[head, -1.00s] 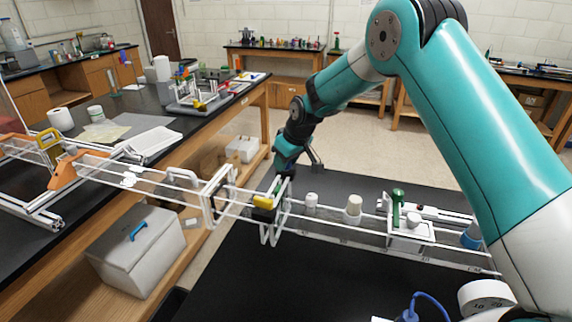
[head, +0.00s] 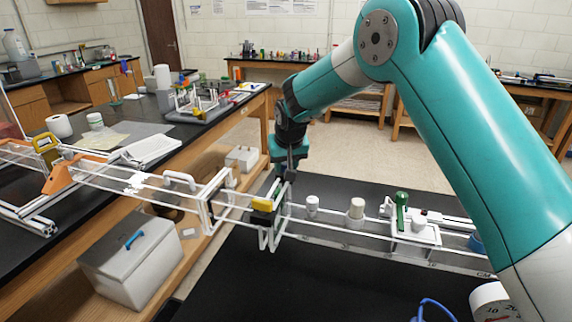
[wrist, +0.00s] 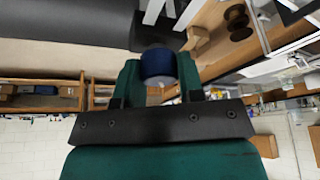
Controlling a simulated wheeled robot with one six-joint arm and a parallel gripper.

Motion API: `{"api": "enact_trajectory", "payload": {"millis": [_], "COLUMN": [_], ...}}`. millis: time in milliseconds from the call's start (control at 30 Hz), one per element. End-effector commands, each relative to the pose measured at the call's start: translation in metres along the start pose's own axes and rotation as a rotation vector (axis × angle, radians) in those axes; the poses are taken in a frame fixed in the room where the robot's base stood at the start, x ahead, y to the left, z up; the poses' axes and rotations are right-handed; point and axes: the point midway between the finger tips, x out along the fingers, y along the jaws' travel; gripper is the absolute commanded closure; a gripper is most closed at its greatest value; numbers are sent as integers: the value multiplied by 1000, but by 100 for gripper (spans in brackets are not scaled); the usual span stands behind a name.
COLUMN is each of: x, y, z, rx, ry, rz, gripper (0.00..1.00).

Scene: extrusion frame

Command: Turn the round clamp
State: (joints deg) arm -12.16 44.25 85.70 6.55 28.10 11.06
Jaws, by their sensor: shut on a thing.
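A dark blue round piece (wrist: 158,63), which I take to be the round clamp, sits between the two green fingers of my gripper (wrist: 159,82) in the wrist view. The fingers are shut on its sides. In the head view my gripper (head: 284,180) points down at the extrusion frame, just behind a yellow block (head: 262,204) on a white upright bracket. The round piece cannot be made out there, and the fingertips are partly hidden by the bracket.
The clear-and-white rail frame (head: 345,238) runs across the view. It carries white knobs (head: 312,204), a green-handled clamp (head: 402,208) and a blue part (head: 476,243). A grey box (head: 135,255) with a blue handle stands on the shelf at left.

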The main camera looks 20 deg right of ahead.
Motion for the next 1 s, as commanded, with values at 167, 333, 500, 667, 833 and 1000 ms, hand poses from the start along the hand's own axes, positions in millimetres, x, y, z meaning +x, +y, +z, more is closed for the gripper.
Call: {"api": "enact_trajectory", "payload": {"millis": [167,333,500,667,833,1000], "x": [-1,-1,-1,0,-2,-22], "y": [0,0,0,0,0,0], "z": [0,0,0,0,0,0], "rx": [6,5,4,4,3,3], "ry": [0,0,0,0,1,5], "rz": [2,2,2,2,1,0], "gripper": [88,88,40,39,39,39]}}
